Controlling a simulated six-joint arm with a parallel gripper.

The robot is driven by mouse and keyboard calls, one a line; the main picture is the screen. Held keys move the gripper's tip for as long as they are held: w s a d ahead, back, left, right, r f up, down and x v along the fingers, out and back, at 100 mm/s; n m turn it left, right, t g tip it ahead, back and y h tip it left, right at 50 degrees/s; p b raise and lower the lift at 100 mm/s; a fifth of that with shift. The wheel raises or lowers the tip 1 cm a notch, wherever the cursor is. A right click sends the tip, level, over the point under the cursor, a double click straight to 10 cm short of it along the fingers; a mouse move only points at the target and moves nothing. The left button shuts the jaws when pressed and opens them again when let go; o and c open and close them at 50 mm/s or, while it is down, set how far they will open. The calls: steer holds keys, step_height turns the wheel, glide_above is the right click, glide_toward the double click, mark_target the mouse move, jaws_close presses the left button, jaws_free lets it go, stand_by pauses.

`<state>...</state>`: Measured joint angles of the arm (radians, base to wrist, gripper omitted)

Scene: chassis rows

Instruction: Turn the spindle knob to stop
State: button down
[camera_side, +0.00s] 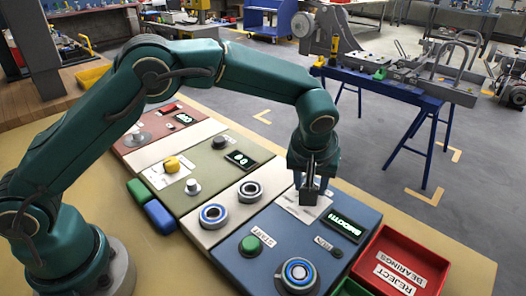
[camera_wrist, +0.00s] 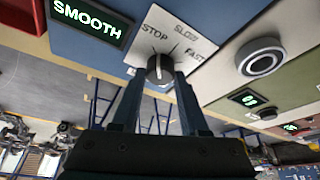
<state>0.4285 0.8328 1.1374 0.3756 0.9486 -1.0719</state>
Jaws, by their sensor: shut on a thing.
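The spindle knob (camera_wrist: 160,68) is small and dark grey, on a white dial card (camera_wrist: 186,42) marked STOP, SLOW and FAST. In the wrist view STOP is at the left, SLOW at the top and FAST at the right. I cannot tell surely which mark the knob points to. My gripper (camera_wrist: 160,76) is shut on the knob, a finger on each side. In the side view my gripper (camera_side: 311,194) points down over the card on the blue panel (camera_side: 268,222) and hides the knob. A display (camera_wrist: 88,22) beside the card reads SMOOTH.
A green START button (camera_side: 250,244) and a ringed bearing seat (camera_side: 298,273) are on the same panel. A red REJECT BEARINGS bin (camera_side: 420,252) stands at the right. White, green and red panels with bearings, knobs and displays lie towards the back left.

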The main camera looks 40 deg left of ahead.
steer(key=shift+d+n+g+y, duration=0.1)
steer(key=shift+n+g+y, duration=0.3)
steer(key=shift+n, duration=0.8)
steer(key=shift+c, duration=2.1)
jaws_free()
steer(key=shift+v, duration=2.6)
